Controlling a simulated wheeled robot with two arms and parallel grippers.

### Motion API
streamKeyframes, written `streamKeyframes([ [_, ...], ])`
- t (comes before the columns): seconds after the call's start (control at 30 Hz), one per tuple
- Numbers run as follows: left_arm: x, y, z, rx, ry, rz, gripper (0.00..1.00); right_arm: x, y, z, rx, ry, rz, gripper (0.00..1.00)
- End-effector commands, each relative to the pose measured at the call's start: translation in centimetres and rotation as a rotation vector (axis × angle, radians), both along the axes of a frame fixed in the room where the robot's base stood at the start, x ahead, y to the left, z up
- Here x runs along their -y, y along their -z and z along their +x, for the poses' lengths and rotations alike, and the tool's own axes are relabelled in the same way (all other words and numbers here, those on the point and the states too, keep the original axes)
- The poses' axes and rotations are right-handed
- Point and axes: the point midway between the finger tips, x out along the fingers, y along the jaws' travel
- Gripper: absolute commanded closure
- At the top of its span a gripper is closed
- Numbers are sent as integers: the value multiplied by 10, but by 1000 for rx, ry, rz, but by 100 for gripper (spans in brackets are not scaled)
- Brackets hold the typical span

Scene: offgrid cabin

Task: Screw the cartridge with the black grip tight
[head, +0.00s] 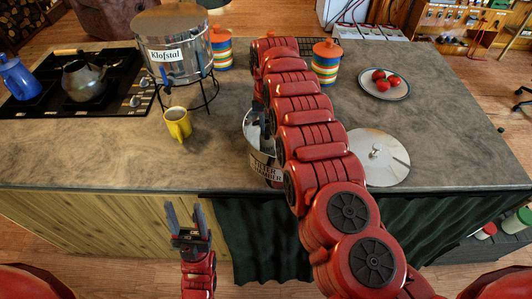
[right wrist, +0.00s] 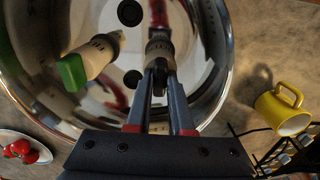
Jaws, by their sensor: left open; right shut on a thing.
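A shiny steel vessel (head: 264,170) with a label stands near the counter's front edge, mostly hidden behind my right arm. In the right wrist view I look down into this vessel (right wrist: 212,100). My right gripper (right wrist: 160,82) is shut on the black grip of a pale cartridge (right wrist: 159,45) inside it. The cartridge looks upright; its lower end and thread are hard to make out. My left gripper (head: 187,225) is open and empty in front of the counter.
A round steel lid (head: 378,158) lies right of the vessel. A yellow mug (head: 177,123) and a steel urn (head: 172,45) on a black stand are to the left. A plate of tomatoes (head: 384,84) and striped jars (head: 326,62) stand behind. The counter's front left is clear.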

Motion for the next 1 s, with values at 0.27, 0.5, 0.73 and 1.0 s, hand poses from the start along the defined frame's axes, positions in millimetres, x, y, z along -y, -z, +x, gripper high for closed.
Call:
streamKeyframes([
  [0.27, 0, 2, 0, 0, 0, 0, 46, 0, 1, -1, -2, 26, 0, 100],
  [0.5, 0, 2, 0, 0, 0, 0, 46, 0, 1, 0, -2, 25, 0, 51],
  [0.73, 0, 2, 0, 0, 0, 0, 46, 0, 0, 0, -1, 24, 0, 45],
  [1.0, 0, 2, 0, 0, 0, 0, 46, 0, -8, 0, 1, 24, 1, 45],
])
